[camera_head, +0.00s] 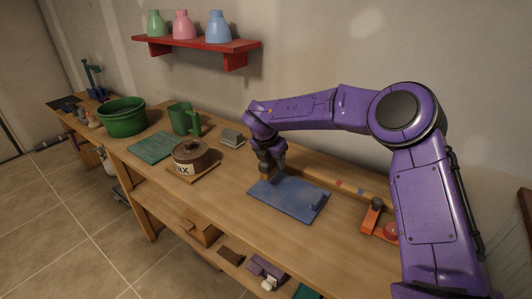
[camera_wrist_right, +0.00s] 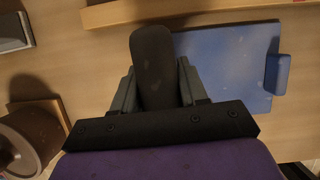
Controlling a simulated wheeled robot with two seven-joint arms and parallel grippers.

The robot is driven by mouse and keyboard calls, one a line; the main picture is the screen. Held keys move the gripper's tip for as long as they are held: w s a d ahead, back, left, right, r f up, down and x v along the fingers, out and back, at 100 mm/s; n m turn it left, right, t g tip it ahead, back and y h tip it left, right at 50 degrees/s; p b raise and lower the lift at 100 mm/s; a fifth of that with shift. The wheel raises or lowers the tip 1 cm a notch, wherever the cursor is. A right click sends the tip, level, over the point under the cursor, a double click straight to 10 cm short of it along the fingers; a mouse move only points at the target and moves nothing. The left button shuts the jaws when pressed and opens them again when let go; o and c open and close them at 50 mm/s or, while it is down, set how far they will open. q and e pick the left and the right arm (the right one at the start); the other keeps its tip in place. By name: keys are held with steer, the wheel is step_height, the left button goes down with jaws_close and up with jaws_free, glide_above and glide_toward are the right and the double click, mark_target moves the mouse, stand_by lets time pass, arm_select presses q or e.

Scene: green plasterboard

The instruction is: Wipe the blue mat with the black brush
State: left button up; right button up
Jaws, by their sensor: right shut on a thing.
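The blue mat (camera_head: 292,203) lies flat on the wooden workbench, with a small raised blue block at its right end. It also shows in the wrist view (camera_wrist_right: 225,62), right of my gripper. My right gripper (camera_head: 272,165) points down at the mat's back left corner. In the wrist view my right gripper (camera_wrist_right: 156,82) is shut on the black brush (camera_wrist_right: 155,62), a dark rounded shape between the two grey fingers. The brush's bristles are hidden, and I cannot tell whether it touches the mat. My left gripper is not in view.
A brown lidded pot (camera_head: 190,158) stands on a wooden board left of the mat. A grey block (camera_head: 232,138) lies behind it. A green jug (camera_head: 185,118) and green tub (camera_head: 122,118) stand farther left. An orange holder (camera_head: 372,215) is to the right. Bench in front is clear.

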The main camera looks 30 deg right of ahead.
steer(key=shift+w+r+p, duration=0.2)
steer(key=shift+r+p, duration=0.25)
steer(key=shift+r, duration=0.45)
steer(key=shift+s+r+p, duration=0.15)
steer(key=shift+r+p, duration=0.35)
steer(key=shift+r, duration=0.45)
steer(key=shift+f, duration=0.1)
